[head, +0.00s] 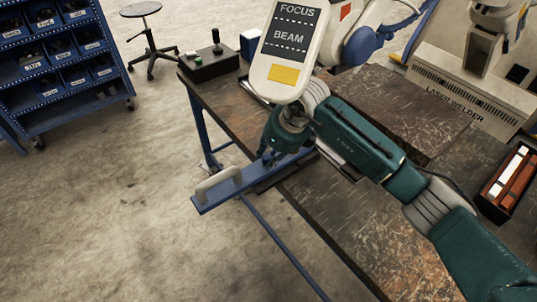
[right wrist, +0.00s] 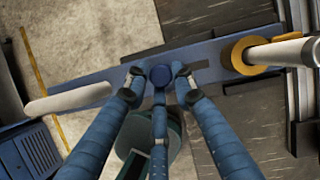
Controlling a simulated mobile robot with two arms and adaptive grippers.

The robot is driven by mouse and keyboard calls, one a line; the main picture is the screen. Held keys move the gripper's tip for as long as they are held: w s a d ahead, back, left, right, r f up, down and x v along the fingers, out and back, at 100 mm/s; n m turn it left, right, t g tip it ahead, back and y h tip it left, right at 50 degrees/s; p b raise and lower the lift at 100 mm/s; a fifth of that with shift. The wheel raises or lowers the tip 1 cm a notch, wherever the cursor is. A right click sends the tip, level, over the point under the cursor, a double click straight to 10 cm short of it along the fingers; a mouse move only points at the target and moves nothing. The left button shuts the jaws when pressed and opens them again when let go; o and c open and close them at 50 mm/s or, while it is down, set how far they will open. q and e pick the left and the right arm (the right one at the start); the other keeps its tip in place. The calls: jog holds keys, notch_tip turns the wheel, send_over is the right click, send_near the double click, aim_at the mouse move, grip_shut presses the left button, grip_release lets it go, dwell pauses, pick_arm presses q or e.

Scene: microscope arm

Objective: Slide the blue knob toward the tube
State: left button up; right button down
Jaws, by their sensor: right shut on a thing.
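The dark blue knob (right wrist: 160,75) stands on a long blue bar (right wrist: 205,62) in the right wrist view. My right gripper (right wrist: 157,73) has its fingers closed around the knob. The white tube (right wrist: 285,52) with an orange ring at its end lies to the right of the knob, with a gap of bar between them. In the head view my right gripper (head: 268,157) reaches down onto the blue bar (head: 206,206) at the bench edge; it hides the knob there. I cannot make out the tube in the head view. My left gripper is not in view.
A pale rounded handle (head: 218,184) is on the bar's outer end. A white panel marked FOCUS and BEAM (head: 289,45) hangs close above my right gripper. The bench (head: 375,245) carries a black joystick box (head: 208,66). A tray (head: 507,185) stands at right.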

jog(key=shift+w+d+b, duration=1)
jog(key=shift+w+d, duration=0.05)
jog(key=shift+d, duration=0.15)
jog(key=shift+w+d+r, duration=0.15)
jog(key=shift+d+r, duration=0.05)
jog(key=shift+r, duration=0.1)
jog(key=c, duration=1.5)
grip_release()
jog(key=v, duration=1.1)
jog(key=shift+d+r, duration=0.25)
jog(key=shift+r, duration=0.05)
